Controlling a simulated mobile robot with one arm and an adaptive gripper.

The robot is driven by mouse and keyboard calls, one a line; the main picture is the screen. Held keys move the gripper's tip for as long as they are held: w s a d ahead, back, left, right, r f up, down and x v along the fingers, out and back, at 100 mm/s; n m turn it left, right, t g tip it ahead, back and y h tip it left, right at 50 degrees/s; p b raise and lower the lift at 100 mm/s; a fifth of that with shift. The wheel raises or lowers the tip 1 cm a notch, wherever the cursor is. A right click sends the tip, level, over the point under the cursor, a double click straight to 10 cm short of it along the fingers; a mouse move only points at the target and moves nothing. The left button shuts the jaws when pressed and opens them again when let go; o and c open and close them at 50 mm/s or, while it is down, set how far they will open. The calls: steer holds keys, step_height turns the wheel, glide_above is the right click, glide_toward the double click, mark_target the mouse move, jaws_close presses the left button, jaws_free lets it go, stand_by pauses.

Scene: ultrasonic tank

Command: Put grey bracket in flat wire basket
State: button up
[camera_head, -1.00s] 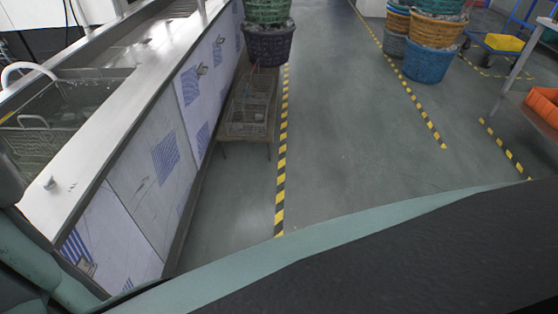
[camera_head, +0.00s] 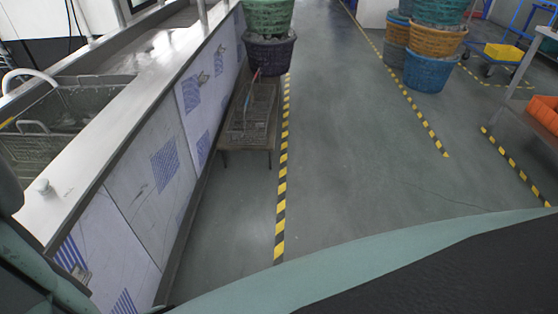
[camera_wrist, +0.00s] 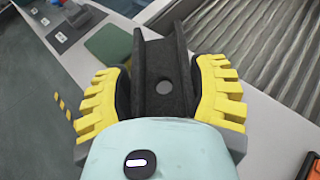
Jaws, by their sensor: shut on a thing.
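The grey bracket (camera_wrist: 160,58), a dark channel-shaped piece with a round hole, shows in the middle of the wrist view. My gripper (camera_wrist: 162,90) is shut on it, with a yellow-ribbed finger pressed on each side. The gripper and bracket are not visible in the head view. A flat wire basket (camera_head: 247,122) rests on a low bench beside the tank's panelled side, in the head view. A thin red and blue upright part shows at the basket. I cannot make out what lies inside it.
A deeper wire basket (camera_head: 40,148) sits in the tank at left, behind a metal rim (camera_head: 95,165). Stacked round baskets (camera_head: 268,52) stand beyond the bench. More stacks (camera_head: 430,70) and an orange bin (camera_head: 543,112) are at right. The floor (camera_head: 345,150) between is clear.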

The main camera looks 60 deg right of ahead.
steer(key=shift+w+a, duration=0.25)
steer(key=shift+w+a+f, duration=0.1)
steer(key=shift+a+f, duration=0.05)
steer(key=shift+f, duration=1.6)
steer(key=shift+f+b, duration=0.1)
steer(key=shift+b, duration=0.2)
steer(key=o, duration=1.4)
